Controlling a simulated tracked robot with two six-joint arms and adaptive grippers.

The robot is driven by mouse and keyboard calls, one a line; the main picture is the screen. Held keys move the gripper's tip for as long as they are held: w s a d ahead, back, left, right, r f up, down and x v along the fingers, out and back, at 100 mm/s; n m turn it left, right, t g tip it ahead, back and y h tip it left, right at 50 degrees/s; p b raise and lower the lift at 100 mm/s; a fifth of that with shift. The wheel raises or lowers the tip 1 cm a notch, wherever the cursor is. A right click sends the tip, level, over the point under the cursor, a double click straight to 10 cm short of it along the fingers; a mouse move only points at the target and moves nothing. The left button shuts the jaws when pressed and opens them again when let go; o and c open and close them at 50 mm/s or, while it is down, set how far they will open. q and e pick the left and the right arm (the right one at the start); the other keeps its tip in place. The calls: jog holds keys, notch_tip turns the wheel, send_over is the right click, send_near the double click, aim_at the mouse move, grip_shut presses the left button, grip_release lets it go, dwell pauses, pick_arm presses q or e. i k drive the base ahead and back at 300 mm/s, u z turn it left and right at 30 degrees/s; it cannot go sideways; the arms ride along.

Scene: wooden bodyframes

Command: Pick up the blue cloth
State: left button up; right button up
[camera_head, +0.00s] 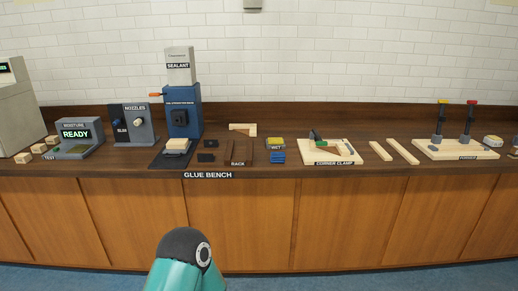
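A small blue item (278,158), which looks like a folded cloth, lies on the dark bench top near the middle of the head view. It sits at the front of a small dark tray labelled WET (276,148), in front of a yellow pad (275,141). It is too small to make out its folds. Neither of my grippers shows. A teal and black part of my own body rises at the bottom, left of centre, well short of the bench.
The wooden glue bench (340,180) spans the view. A dark rack (238,151) stands left of the blue item, and the corner clamp board (347,154) stands to the right. Farther left is a blue sealant press (183,110). Farther right are loose wooden strips (402,151).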

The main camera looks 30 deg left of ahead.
aim_at(277, 158)
jog(key=u, duration=0.45)
jog(key=i, duration=1.4)
jog(key=u, duration=0.9)
jog(key=i, duration=0.25)
jog(key=k, duration=0.9)
jog(key=u, duration=0.15)
jog(key=i, duration=0.95)
jog(key=z, duration=0.05)
